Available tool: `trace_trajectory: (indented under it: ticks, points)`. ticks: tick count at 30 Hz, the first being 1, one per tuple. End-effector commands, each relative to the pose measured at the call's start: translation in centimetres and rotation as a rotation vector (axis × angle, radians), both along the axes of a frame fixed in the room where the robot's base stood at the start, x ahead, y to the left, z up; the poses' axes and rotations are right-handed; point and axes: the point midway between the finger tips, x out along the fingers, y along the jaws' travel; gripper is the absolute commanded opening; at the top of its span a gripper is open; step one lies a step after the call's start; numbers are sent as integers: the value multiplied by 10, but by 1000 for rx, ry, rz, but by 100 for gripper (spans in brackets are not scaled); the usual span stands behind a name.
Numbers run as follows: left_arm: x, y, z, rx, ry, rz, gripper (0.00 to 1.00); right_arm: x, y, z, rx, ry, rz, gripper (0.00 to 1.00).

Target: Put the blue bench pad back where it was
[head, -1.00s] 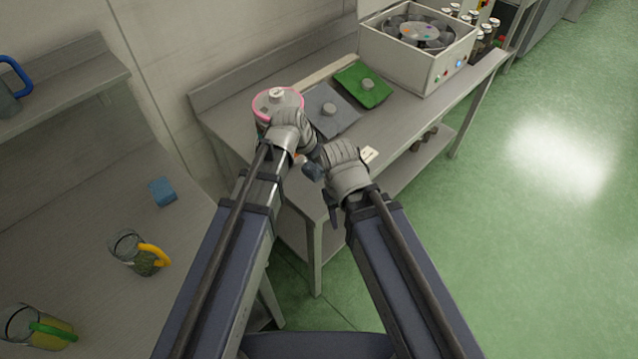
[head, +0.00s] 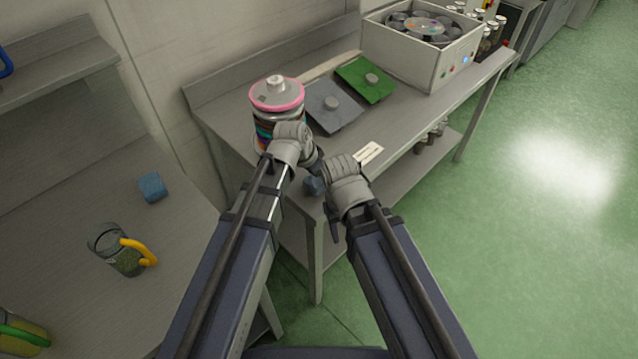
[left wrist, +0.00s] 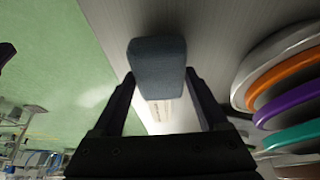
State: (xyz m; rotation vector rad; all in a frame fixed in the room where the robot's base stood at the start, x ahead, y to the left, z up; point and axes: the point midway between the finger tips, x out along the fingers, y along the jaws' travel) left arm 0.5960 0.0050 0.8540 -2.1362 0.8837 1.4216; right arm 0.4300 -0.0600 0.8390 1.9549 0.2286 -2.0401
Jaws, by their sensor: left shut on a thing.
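My left gripper (head: 318,168) is shut on a small blue-grey block (left wrist: 157,66), held between its fingers in the left wrist view. The block (head: 313,186) shows as a small dark blue shape in the head view, near the front edge of the metal table (head: 225,105). A flat grey-blue pad (head: 322,118) with a round grey knob lies on that table, behind the grippers. A brighter blue block (head: 152,187) rests on the left bench. I cannot tell by looks alone which is the bench pad. My right gripper (head: 331,216) is beside the left one; its fingers are mostly hidden.
A stack of coloured discs with a pink-rimmed top (head: 276,96) stands behind my left gripper. A green pad (head: 352,82), a white card (head: 368,154) and a white machine box (head: 410,62) are on the table.

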Motion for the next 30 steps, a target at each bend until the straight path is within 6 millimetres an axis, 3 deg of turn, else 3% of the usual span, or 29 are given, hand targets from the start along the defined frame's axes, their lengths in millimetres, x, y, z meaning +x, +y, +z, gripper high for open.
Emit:
trace_trajectory:
  ticks: [2, 15, 16, 22, 30]
  points:
    - [0, 0, -14, 0, 0, 0, 32, 0, 0, -14, 0, 0, 0, 50]
    - [0, 0, -17, 0, 0, 0, 32, 0, 0, -17, 0, 0, 0, 50]
    - [0, 0, -16, 0, 0, 0, 78, 0, 0, -16, 0, 0, 0, 50]
    - [0, 0, -16, 0, 0, 0, 100, 0, 0, -16, 0, 0, 0, 50]
    - [0, 0, -15, 0, 0, 0, 100, 0, 0, -15, 0, 0, 0, 50]
